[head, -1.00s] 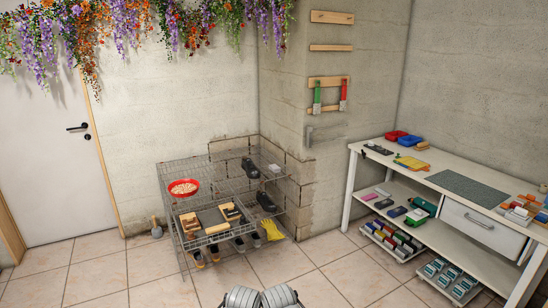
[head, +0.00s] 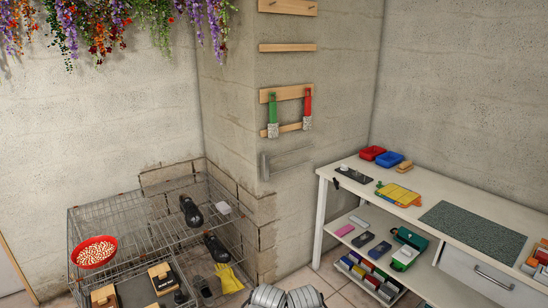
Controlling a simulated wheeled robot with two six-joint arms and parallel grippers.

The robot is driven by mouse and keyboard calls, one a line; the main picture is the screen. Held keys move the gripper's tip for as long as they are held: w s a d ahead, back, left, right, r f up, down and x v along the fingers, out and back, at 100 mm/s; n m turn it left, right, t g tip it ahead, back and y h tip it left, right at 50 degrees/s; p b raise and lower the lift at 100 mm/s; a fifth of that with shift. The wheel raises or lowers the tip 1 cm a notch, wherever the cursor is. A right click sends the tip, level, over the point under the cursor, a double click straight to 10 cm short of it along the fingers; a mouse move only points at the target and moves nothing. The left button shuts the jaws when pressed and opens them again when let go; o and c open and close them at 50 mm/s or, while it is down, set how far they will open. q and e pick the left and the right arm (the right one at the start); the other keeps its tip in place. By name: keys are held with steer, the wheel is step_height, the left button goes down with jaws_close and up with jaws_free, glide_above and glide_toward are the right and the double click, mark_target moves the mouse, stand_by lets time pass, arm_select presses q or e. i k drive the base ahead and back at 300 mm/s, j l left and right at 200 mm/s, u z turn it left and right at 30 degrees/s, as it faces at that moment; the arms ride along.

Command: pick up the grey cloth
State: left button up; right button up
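I cannot make out a thing that is clearly a grey cloth. A flat, dark grey speckled sheet (head: 470,226) lies on the white workbench (head: 437,202) at the right; I cannot tell whether it is cloth or a mat. Neither of my grippers shows in the head view. Only rounded grey parts of my own body show at the bottom middle.
A wire rack (head: 140,225) at the left holds a red bowl (head: 94,252), dark shoes (head: 191,211) and yellow gloves (head: 229,277). A concrete pillar (head: 240,120) stands behind it. Tiled floor (head: 323,283) shows between rack and bench. Colored trays (head: 372,153) sit on the bench.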

mark_target(224, 208)
steer(key=i+l+u, duration=0.1)
steer(key=i+u, duration=0.15)
steer(key=i, duration=0.25)
steer(key=i+l+u, duration=0.25)
steer(key=i, duration=0.25)
steer(key=i+l+u, duration=0.25)
steer(key=i, duration=0.25)
steer(key=i+l+u, duration=1.1)
steer(key=l, duration=0.3)
steer(key=i, duration=0.05)
